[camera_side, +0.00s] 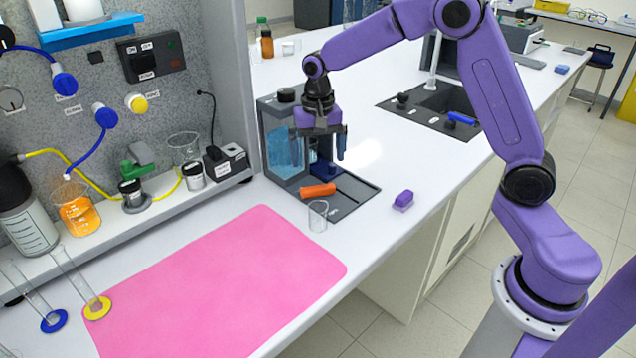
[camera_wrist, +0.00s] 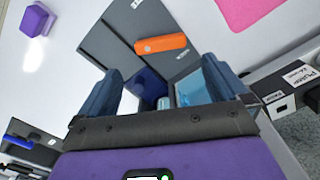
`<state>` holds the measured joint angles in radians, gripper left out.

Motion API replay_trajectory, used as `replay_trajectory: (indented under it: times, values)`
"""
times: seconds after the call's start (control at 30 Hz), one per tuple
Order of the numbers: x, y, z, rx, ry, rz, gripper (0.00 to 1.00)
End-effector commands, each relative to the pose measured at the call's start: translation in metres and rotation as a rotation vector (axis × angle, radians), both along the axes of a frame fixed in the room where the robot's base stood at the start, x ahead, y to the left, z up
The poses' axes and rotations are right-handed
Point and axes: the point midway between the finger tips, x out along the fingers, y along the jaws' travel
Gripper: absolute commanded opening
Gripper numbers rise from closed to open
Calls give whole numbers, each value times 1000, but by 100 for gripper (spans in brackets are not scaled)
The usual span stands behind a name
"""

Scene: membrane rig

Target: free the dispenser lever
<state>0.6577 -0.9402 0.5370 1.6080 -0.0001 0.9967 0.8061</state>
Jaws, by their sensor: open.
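The dispenser (camera_side: 266,130) is a dark box with a clear blue-liquid tank (camera_side: 285,158) and a flat dark base (camera_side: 355,188). An orange block (camera_side: 318,190) lies across the front of that base; it also shows in the wrist view (camera_wrist: 162,44). A dark blue part (camera_side: 325,169), perhaps the lever, sits low behind the block, partly hidden by my gripper; it shows between my fingers in the wrist view (camera_wrist: 150,84). My gripper (camera_side: 319,160) points down above the base beside the tank, open, with nothing between its fingertips (camera_wrist: 160,75). The orange block is beyond the fingertips in the wrist view.
An empty glass beaker (camera_side: 318,216) stands just in front of the base, near the pink mat (camera_side: 220,280). A purple block (camera_side: 403,200) lies to the right near the counter edge. A shelf with glassware and a socket box (camera_side: 225,165) runs left.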

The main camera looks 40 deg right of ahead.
Motion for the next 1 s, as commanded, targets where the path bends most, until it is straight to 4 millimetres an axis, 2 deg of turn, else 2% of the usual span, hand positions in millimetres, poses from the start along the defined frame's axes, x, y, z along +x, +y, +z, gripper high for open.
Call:
replay_trajectory:
  times: [0.2,0.4,0.6,0.9,0.93,1.0]
  values:
    - [-1,0,-42,-2,5,-1,100]
    - [-1,0,-72,-1,4,-1,100]
    - [0,0,-85,0,0,-1,100]
    - [0,0,-88,0,-1,0,100]
    - [0,0,-88,1,-1,0,97]
    - [0,0,-88,1,-1,0,74]
